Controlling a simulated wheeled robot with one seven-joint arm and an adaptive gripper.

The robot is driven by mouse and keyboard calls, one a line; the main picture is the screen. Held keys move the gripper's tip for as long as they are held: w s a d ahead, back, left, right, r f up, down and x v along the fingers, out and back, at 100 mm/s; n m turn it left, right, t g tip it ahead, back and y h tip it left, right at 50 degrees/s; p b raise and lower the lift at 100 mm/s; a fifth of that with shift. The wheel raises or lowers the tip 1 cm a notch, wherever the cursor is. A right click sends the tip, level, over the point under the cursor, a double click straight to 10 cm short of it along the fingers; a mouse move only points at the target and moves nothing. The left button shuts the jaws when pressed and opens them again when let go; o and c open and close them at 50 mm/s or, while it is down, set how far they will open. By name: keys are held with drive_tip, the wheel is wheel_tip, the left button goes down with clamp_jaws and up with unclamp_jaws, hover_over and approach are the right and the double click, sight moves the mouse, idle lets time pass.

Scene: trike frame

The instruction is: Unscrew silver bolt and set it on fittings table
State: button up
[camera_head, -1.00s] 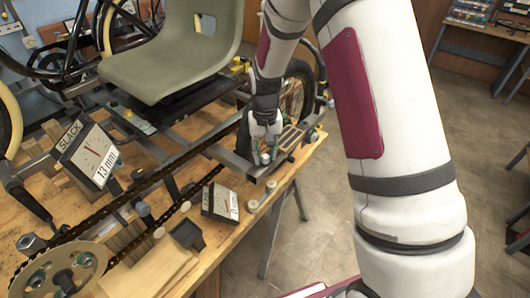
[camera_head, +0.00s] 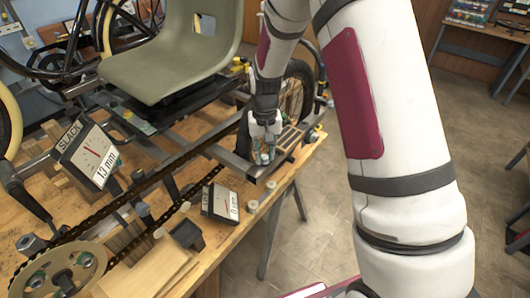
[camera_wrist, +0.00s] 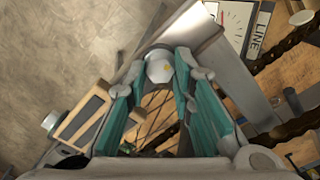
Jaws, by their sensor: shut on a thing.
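The silver bolt (camera_wrist: 159,67) shows its round head in the wrist view, between the tips of my gripper (camera_wrist: 160,75). The two fingers, with teal inner pads, are shut on it from both sides. In the head view my gripper (camera_head: 264,156) points down at the end of the trike frame's metal rail (camera_head: 240,170), and the bolt is mostly hidden by the fingers. I cannot tell whether the bolt's shank is still in the frame. I cannot tell which surface is the fittings table; a bench with small items (camera_head: 490,32) stands at the far upper right.
A slotted wooden block (camera_head: 289,139) is right beside my gripper. A dial gauge (camera_head: 221,203) and a SLACK gauge reading 13 mm (camera_head: 92,152) stand on the workbench (camera_head: 225,235). The chain, sprocket (camera_head: 62,270) and green seat (camera_head: 170,55) crowd the left. Open floor lies right.

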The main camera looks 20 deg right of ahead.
drive_tip(key=shift+n, duration=0.8)
drive_tip(key=shift+s+f+n, duration=0.1)
drive_tip(key=shift+n, duration=0.8)
drive_tip(key=shift+a+n, duration=0.1)
drive_tip(key=shift+n, duration=0.7)
drive_tip(key=shift+n, duration=0.9)
